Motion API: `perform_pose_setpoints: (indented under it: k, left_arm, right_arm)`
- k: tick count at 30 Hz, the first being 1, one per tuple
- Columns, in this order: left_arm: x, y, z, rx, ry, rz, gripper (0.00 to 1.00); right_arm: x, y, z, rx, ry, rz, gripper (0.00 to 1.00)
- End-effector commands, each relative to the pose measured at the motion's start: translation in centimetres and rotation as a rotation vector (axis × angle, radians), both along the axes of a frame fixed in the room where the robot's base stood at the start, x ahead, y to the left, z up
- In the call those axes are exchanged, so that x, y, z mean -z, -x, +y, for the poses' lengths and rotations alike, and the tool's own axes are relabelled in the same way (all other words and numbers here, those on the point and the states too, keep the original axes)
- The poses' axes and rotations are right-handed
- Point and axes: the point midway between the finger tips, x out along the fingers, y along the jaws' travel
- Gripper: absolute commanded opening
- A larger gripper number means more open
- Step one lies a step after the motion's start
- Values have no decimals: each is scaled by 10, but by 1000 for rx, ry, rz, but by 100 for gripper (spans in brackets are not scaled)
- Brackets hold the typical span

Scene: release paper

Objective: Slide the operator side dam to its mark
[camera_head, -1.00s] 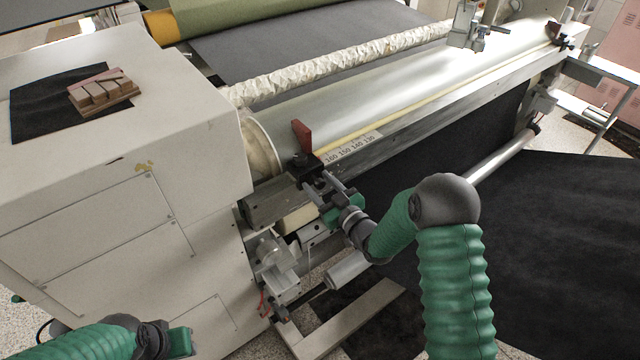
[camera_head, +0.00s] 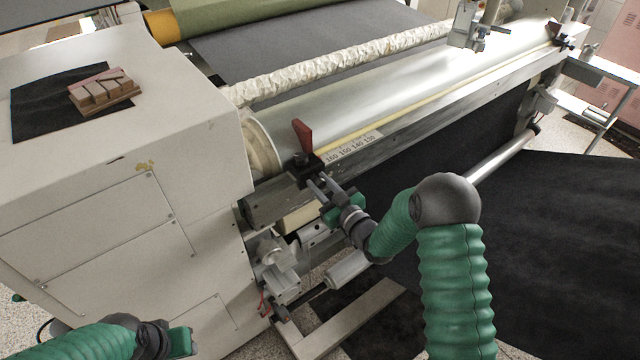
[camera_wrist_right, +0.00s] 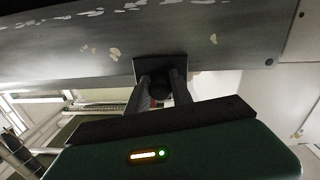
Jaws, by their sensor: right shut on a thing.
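The operator side dam is a red plate (camera_head: 303,136) on a black clamp block (camera_head: 303,164). It sits at the near end of the metal roller, left of the number scale (camera_head: 352,147). The red plate leans slightly. My right gripper (camera_head: 313,181) reaches up from the front and is shut on the dam's lower part. In the right wrist view its two fingers (camera_wrist_right: 162,90) close around a dark round knob under the black block (camera_wrist_right: 157,67). My left gripper (camera_head: 168,341) is low at the left, away from the dam; its fingertips are not clear.
The metal roller (camera_head: 400,82) and front rail (camera_head: 440,110) run to the far right, where another dam (camera_head: 554,32) sits. The machine housing (camera_head: 205,130) is close left of the held dam. Black sheet hangs below the rail.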

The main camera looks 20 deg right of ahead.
Motion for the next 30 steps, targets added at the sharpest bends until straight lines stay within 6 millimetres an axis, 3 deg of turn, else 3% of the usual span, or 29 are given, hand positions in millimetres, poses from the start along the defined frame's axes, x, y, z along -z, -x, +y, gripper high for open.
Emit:
perform_pose_setpoints:
  k: [25,30]
  left_arm:
    - [0,0,0,0,0,0,36]
    - [7,0,0,0,0,0,36]
  right_arm:
    - [0,0,0,-1,-1,0,0]
    - [2,-7,-19,3,-1,-3,0]
